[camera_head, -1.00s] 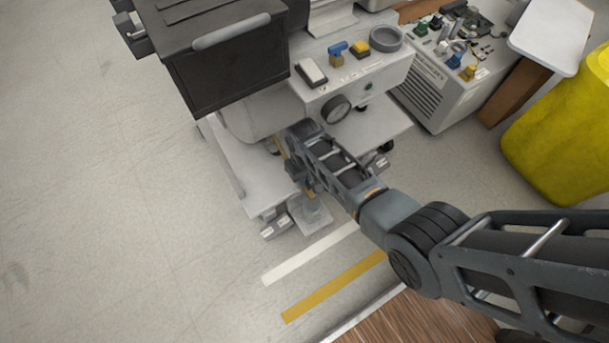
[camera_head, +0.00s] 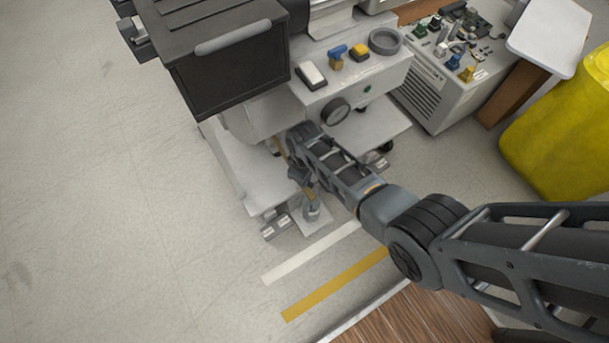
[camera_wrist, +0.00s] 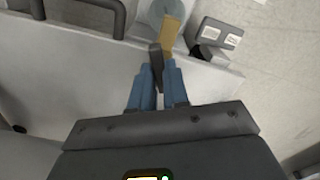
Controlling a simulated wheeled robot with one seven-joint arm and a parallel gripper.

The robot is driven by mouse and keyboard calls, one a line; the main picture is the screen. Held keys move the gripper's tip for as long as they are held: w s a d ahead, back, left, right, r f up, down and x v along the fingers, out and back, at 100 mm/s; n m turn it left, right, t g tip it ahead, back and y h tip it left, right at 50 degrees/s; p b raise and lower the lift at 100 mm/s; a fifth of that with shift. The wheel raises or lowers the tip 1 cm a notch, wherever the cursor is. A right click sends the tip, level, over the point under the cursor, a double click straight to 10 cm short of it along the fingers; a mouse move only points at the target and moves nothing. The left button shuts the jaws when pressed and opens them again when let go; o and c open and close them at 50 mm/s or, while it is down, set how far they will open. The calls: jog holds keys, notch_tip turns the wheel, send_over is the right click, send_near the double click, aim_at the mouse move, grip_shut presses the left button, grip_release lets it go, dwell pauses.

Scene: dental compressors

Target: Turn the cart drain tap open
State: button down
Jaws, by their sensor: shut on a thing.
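The cart drain tap shows in the wrist view as a brass-coloured body (camera_wrist: 171,35) with a dark lever (camera_wrist: 156,66) beside it. My gripper (camera_wrist: 158,72) has its two blue fingers shut on the lever, one on each side. The lever points roughly along the fingers, at a slight angle to the brass body. In the head view my arm hangs down in front of the cart (camera_head: 262,185), and the tap and my fingertips are largely hidden or too small to make out.
A grey round fitting (camera_wrist: 160,12) lies beyond the tap, with labelled blocks (camera_wrist: 220,33) at its right. A gauge (camera_head: 335,111) sits on the cart front above my arm. A second unit (camera_head: 440,85) and a yellow bin (camera_head: 560,135) stand right. The left floor is clear.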

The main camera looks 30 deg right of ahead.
jog(key=n+p, duration=0.1)
jog(key=n, duration=0.5)
jog(key=shift+n, duration=0.3)
jog(key=n, duration=0.6)
dwell(0.4)
jog(key=c, duration=1.1)
grip_release()
jog(key=shift+r+p, duration=2.2)
jog(key=shift+r, duration=1.7)
